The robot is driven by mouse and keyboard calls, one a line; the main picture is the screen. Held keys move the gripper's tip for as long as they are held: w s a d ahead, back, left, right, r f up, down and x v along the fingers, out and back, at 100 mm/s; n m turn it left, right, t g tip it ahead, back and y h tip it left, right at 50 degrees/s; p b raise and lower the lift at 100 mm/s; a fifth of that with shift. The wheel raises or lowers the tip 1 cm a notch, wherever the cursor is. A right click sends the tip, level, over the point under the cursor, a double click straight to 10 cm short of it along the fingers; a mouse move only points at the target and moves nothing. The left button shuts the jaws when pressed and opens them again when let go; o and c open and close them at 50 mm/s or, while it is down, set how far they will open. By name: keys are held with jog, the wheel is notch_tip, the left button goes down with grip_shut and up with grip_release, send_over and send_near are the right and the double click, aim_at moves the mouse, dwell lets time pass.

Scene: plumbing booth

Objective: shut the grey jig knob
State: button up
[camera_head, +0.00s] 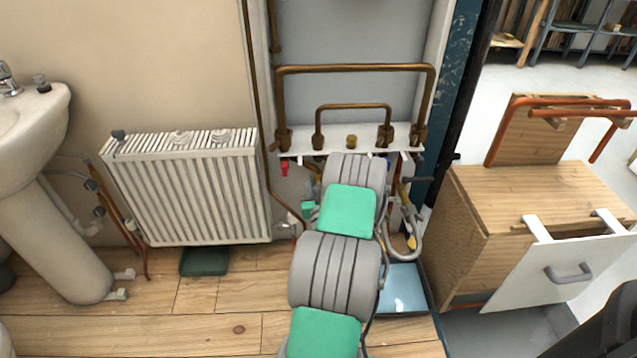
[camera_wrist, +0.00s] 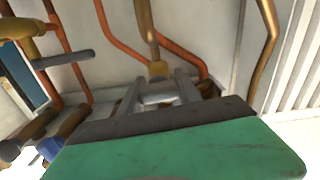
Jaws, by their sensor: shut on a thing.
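The grey jig knob (camera_wrist: 156,96) shows in the wrist view as a small light-grey piece just below a brass fitting on a copper pipe. My gripper (camera_wrist: 158,88) has one finger on each side of it and is shut on it. The fingers hide the knob's sides, and its turned position is hard to tell. In the head view my arm covers the gripper and this knob.
In the wrist view, a yellow fitting with a grey bar (camera_wrist: 66,59) sticks out at left, near copper pipes (camera_wrist: 125,42). In the head view, a red valve handle (camera_head: 284,168) is left of my arm, a radiator (camera_head: 190,190) farther left, and a wooden cabinet (camera_head: 470,240) at right.

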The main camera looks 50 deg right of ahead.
grip_shut()
jog(key=shift+m, duration=0.6)
jog(key=o, duration=1.1)
grip_release()
jog(key=shift+s+a+f+b, duration=0.15)
jog(key=shift+s+a+b, duration=0.15)
jog(key=shift+s+b, duration=0.15)
jog(key=b+v, duration=0.2)
jog(key=v, duration=0.4)
jog(key=shift+s+a, duration=0.2)
jog(key=shift+a, duration=0.15)
